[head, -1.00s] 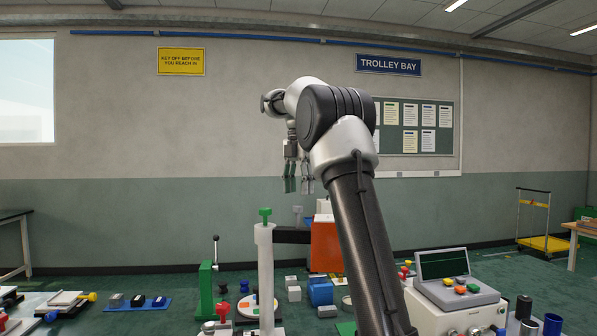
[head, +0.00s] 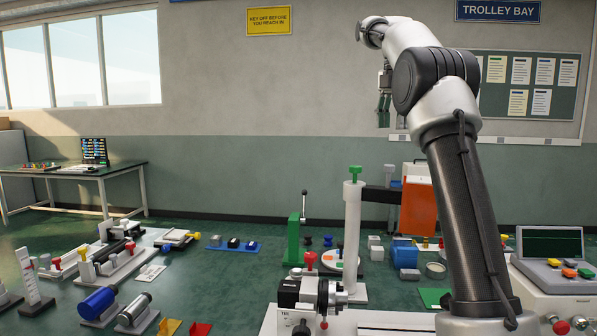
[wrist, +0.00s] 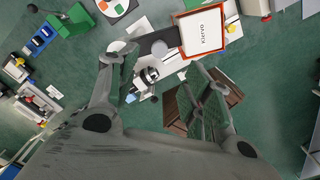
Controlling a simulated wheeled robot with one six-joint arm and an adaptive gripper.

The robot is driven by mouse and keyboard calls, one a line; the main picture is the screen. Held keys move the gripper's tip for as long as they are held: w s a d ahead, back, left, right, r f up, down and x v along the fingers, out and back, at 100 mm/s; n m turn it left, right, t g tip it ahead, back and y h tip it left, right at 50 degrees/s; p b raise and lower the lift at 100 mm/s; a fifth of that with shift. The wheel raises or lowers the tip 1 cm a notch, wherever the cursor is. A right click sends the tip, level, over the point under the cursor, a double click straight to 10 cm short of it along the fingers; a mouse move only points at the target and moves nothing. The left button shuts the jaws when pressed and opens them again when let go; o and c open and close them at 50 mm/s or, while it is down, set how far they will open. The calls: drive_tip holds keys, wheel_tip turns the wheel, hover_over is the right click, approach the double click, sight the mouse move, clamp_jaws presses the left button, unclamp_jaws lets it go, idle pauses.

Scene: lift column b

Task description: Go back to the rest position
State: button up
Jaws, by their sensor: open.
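My gripper (head: 383,111) hangs from the end of my raised arm, in front of the wall in the head view. Its fingers point down, high above the items on the green floor. In the wrist view my gripper (wrist: 162,88) is open, with its two fingers well apart and nothing between them. Far below the fingers lie a white and orange block (wrist: 202,33) and a small machine part. In the head view the orange block (head: 417,205) stands behind a white post with a green top (head: 352,225).
A black and silver machine (head: 312,296) sits low at the front. A console with a screen (head: 550,255) stands at the right. A table with a monitor (head: 75,170) stands at the back left. Several coloured fixtures cover the floor; the air around my gripper looks clear.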

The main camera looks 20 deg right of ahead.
drive_tip(key=s+a+f+m+t, duration=0.1)
drive_tip(key=s+a+m, duration=0.35)
drive_tip(key=s, duration=0.25)
drive_tip(key=s+a+f+m+t, duration=0.1)
drive_tip(key=s+a+f+m, duration=0.15)
drive_tip(key=s+m, duration=0.35)
drive_tip(key=s+a+f+m+t, duration=0.1)
drive_tip(key=s+a+f+m, duration=0.1)
drive_tip(key=s+f+m, duration=0.3)
drive_tip(key=s+a+f+m+t, duration=0.1)
drive_tip(key=s+a+f+m, duration=0.2)
drive_tip(key=s+f, duration=1.1)
drive_tip(key=m, duration=0.3)
drive_tip(key=shift+s+a+f, duration=0.15)
drive_tip(key=shift+s+a, duration=0.15)
drive_tip(key=shift+s, duration=0.1)
drive_tip(key=shift+o, duration=0.4)
